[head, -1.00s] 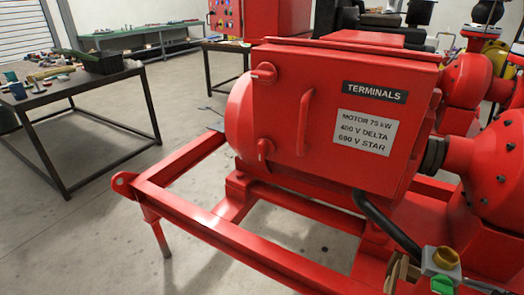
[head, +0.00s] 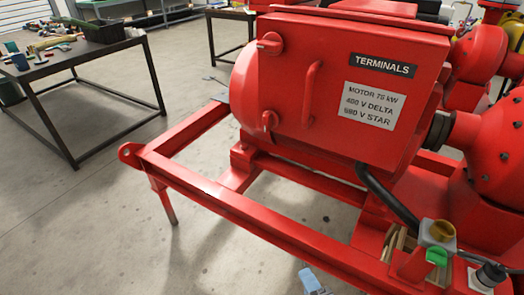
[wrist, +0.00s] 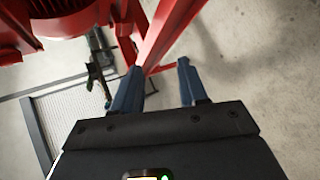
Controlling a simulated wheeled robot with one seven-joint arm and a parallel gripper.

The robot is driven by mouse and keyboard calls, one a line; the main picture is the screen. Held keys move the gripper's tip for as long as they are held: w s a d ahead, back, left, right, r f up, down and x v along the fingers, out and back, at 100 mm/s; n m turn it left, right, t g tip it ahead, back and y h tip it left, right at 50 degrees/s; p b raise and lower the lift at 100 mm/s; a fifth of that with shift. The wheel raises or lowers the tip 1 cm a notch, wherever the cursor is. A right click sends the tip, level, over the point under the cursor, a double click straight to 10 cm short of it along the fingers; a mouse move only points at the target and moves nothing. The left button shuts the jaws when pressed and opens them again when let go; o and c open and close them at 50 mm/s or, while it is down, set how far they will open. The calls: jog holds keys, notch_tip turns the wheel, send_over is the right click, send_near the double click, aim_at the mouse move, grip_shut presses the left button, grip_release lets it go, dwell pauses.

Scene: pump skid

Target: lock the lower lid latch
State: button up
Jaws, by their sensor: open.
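The red terminal box lid (head: 340,130) faces me in the head view, with a vertical handle (head: 312,92). The lower lid latch (head: 269,120) is a small red knob near the lid's lower left edge, its tab pointing roughly down. The upper latch (head: 270,43) has its tab pointing left. My gripper's blue-grey fingertip (head: 312,282) just shows at the bottom of the head view, well below and apart from the lower latch. In the wrist view my gripper (wrist: 160,67) is open and empty, fingers apart beside a red beam; no latch is recognisable there.
The red skid frame (head: 225,203) runs between my gripper and the motor. A grey box with yellow and green parts (head: 438,238) stands at lower right. A dark table (head: 75,65) with tools stands at the left. Open floor lies at lower left.

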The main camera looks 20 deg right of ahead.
jog(key=w+r+n+h, duration=0.3)
jog(key=w+r+n, duration=0.1)
jog(key=w, duration=0.7)
jog(key=n+g+h+p, duration=0.15)
jog(key=n+h, duration=0.25)
jog(key=h, duration=0.5)
send_near(265, 121)
jog(key=d, duration=0.1)
jog(key=x, duration=0.7)
jog(key=shift+w+d+p, duration=0.1)
jog(key=shift+w+p, duration=0.25)
jog(key=shift+w, duration=0.1)
grip_shut()
